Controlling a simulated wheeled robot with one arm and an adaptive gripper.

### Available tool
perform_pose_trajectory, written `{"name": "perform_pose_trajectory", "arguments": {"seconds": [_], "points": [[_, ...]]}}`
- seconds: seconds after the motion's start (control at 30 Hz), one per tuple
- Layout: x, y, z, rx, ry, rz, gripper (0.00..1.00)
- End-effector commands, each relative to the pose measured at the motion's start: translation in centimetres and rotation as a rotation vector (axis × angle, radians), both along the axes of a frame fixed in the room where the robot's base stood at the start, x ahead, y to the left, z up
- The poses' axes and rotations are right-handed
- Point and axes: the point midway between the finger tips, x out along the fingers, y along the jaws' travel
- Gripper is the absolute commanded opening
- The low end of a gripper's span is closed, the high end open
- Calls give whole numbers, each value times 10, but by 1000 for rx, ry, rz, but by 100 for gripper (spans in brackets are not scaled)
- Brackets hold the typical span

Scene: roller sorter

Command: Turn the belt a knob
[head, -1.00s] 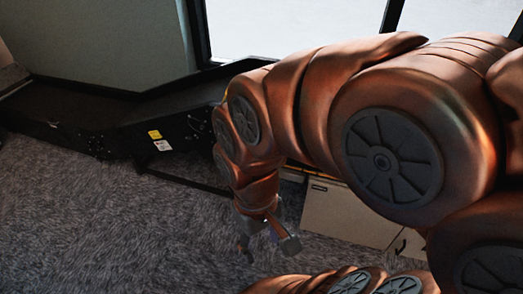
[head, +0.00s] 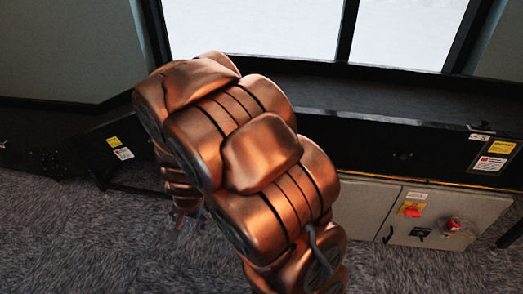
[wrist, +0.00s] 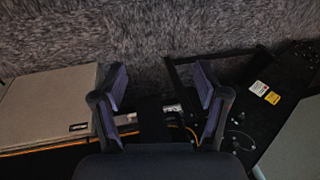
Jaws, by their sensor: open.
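Two red controls show in the head view on the front of a light grey cabinet (head: 364,205). I cannot read which one belongs to belt a. My gripper (wrist: 160,88) is open and empty in the wrist view, with its two dark fingers apart. In the head view the gripper is mostly hidden behind my arm, low on the left and well away from the red controls. Neither control shows in the wrist view.
A long black conveyor frame (head: 385,145) runs above the cabinet, with warning labels (head: 490,163) at right. Grey carpet (head: 80,235) is clear at left. A black leg frame (wrist: 215,62) stands near my gripper.

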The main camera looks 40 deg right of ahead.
Motion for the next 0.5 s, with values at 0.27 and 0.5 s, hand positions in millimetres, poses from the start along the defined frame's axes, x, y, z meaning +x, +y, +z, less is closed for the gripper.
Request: {"name": "perform_pose_trajectory", "arguments": {"seconds": [0.27,0.5], "points": [[18,-74,-114,-156,-32,-311,74],[18,-175,-167,-442,-126,-479,74]]}}
